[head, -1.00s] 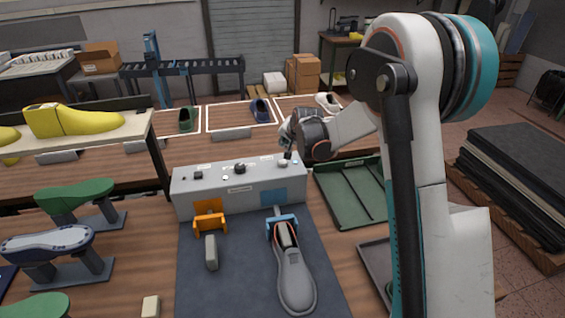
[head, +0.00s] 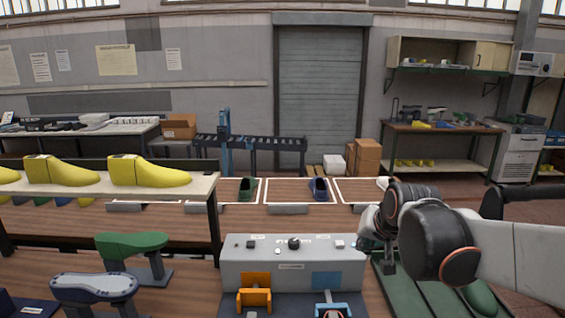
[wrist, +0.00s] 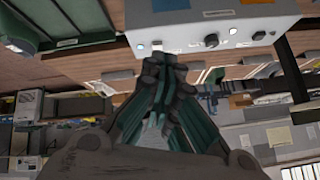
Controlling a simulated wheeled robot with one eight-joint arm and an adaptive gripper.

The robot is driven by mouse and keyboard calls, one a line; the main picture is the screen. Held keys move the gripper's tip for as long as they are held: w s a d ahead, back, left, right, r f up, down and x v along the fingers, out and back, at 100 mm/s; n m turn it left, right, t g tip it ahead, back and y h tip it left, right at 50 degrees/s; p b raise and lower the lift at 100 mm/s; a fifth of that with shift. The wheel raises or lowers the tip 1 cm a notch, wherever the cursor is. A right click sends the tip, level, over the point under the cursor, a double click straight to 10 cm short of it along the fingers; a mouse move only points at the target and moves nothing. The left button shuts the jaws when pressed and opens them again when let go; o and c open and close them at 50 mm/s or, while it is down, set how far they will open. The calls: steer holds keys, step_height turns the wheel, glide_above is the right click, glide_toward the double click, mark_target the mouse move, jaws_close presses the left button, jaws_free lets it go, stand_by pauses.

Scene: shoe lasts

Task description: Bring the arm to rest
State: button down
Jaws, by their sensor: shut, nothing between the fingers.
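My gripper (wrist: 165,66) is shut and empty, with its dark fingertips together in the wrist view. There the gripper is by the right end of the control box (head: 290,262), above the green tray (head: 400,295). I cannot tell the exact gap.
Yellow lasts (head: 150,172) stand on a raised shelf (head: 205,185) at left. A green last (head: 130,243) and a grey-blue one (head: 95,287) stand on holders below. Orange (head: 254,297) and blue (head: 331,309) clamps sit before the box. Shoes lie in outlined bays behind.

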steer(key=s+f+n+b, duration=0.2)
steer(key=s+f, duration=0.2)
steer(key=s, duration=0.7)
steer(key=s+f+n+g+b, duration=0.1)
steer(key=s+f, duration=0.3)
steer(key=s, duration=0.8)
steer(key=shift+s+f+n+b, duration=0.15)
steer(key=shift+n+b, duration=0.25)
steer(key=shift+b, duration=0.3)
